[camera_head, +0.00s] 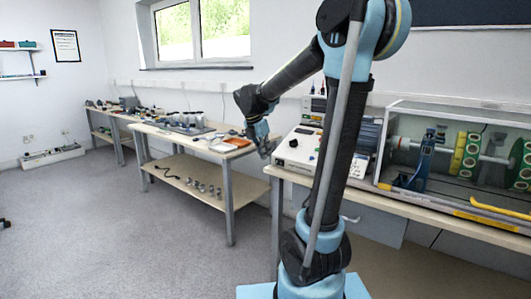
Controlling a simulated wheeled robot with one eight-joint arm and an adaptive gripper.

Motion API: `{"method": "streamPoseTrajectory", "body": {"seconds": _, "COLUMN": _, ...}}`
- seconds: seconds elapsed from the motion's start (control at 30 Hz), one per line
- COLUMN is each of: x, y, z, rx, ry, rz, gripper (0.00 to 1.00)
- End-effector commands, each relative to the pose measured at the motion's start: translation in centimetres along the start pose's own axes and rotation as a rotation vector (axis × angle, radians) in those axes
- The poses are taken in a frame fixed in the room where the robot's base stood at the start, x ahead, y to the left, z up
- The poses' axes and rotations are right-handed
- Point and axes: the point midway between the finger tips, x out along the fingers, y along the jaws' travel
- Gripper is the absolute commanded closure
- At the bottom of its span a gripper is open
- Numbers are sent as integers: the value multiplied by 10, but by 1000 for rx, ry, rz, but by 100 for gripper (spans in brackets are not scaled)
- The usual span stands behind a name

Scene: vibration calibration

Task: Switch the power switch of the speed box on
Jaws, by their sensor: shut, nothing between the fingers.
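The speed box appears to be the pale box (299,156) with small dark and coloured controls on its sloping front, on the right-hand bench. My arm partly hides its right side. Its power switch is too small to make out for certain, so its position cannot be told. My gripper (267,150) is shut and empty, pointing down at the left end of the box, close to its front. I cannot tell whether the fingertips touch it.
The right-hand bench (446,207) also carries a clear-covered case (397,112) with a shaft, green-yellow discs and a blue stand. A grey instrument (314,108) stands behind the box. A middle bench (185,143) holds small parts and an orange item (238,142). The left floor is open.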

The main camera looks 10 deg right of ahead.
Motion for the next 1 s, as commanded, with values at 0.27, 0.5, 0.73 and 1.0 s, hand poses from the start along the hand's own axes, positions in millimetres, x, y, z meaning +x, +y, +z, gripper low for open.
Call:
{"method": "streamPoseTrajectory", "body": {"seconds": 0.27, "x": 46, "y": 0, "z": 0, "rx": 2, "ry": 0, "rz": -1, "gripper": 100}}
{"method": "streamPoseTrajectory", "body": {"seconds": 0.5, "x": 75, "y": 0, "z": 11, "rx": 4, "ry": -1, "rz": -1, "gripper": 100}}
{"method": "streamPoseTrajectory", "body": {"seconds": 0.73, "x": 83, "y": 0, "z": 32, "rx": 3, "ry": 0, "rz": -1, "gripper": 100}}
{"method": "streamPoseTrajectory", "body": {"seconds": 1.0, "x": 85, "y": 0, "z": 38, "rx": 0, "ry": 0, "rz": 0, "gripper": 100}}
